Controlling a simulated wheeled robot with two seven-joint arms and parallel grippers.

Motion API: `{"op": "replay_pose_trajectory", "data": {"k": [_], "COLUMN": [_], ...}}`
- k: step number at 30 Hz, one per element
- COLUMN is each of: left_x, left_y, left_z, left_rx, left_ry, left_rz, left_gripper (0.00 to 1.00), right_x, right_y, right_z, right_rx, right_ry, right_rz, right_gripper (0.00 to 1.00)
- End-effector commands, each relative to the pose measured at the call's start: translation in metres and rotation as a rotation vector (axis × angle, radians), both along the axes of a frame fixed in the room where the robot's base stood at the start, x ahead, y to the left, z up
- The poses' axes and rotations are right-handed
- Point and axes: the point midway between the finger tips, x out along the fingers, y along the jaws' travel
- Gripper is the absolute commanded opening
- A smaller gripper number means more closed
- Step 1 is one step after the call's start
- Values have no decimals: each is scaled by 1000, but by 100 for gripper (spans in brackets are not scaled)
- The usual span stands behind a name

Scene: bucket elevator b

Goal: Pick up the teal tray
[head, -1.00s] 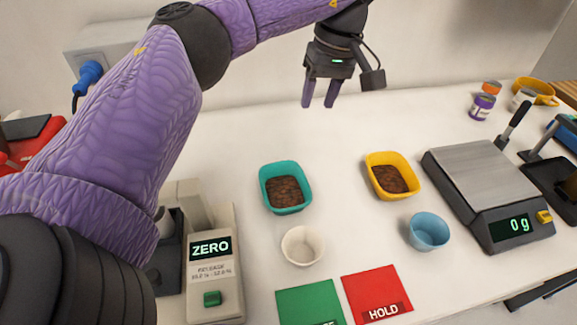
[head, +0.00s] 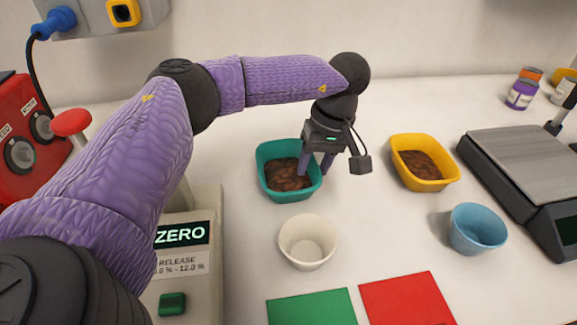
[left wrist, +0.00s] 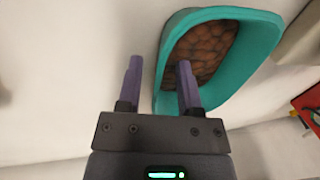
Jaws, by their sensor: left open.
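The teal tray (head: 274,190) stands on the white table left of centre in the head view, with brown lumpy contents in it. My left gripper (head: 317,166) is open at the tray's right side, pointing down. In the left wrist view the open left gripper (left wrist: 158,82) has one finger outside the tray and the other over its inside. The near wall of the teal tray (left wrist: 168,60) lies between the two fingers. I cannot tell whether either finger touches it. My right gripper is out of view.
A yellow tray (head: 432,180) with similar contents stands to the right. A white cup (head: 307,242) is in front of the teal tray, and a blue cup (head: 477,229) further right. Green (head: 312,308) and red (head: 408,300) mats lie in front. A scale (head: 525,160) stands at right.

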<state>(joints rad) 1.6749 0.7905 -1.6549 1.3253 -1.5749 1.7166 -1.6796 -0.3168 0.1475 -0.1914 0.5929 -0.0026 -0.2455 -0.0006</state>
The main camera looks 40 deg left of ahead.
Motion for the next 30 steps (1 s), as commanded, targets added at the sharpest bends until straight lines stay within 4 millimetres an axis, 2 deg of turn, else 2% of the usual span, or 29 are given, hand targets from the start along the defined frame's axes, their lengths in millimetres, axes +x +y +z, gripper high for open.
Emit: {"op": "replay_pose_trajectory", "data": {"k": [2, 8, 12, 14, 15, 30], "left_x": [-1, -1, -1, -1, -1, -1], "left_y": [1, 1, 1, 1, 1, 1], "left_z": [-8, -8, -7, -7, -7, -7], "left_rx": [0, -1, -1, -1, -1, -1], "left_ry": [2, -1, -1, -1, -1, -1], "left_rz": [-1, -1, 0, -1, 0, 0], "left_gripper": [46, 46, 16, 3, 0, 0], "right_x": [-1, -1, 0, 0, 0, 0], "right_y": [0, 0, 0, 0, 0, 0], "right_z": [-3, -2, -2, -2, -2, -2], "right_rx": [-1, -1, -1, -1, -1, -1], "right_ry": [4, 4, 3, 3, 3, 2], "right_rz": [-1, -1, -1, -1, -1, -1], "right_gripper": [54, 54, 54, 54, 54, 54]}}
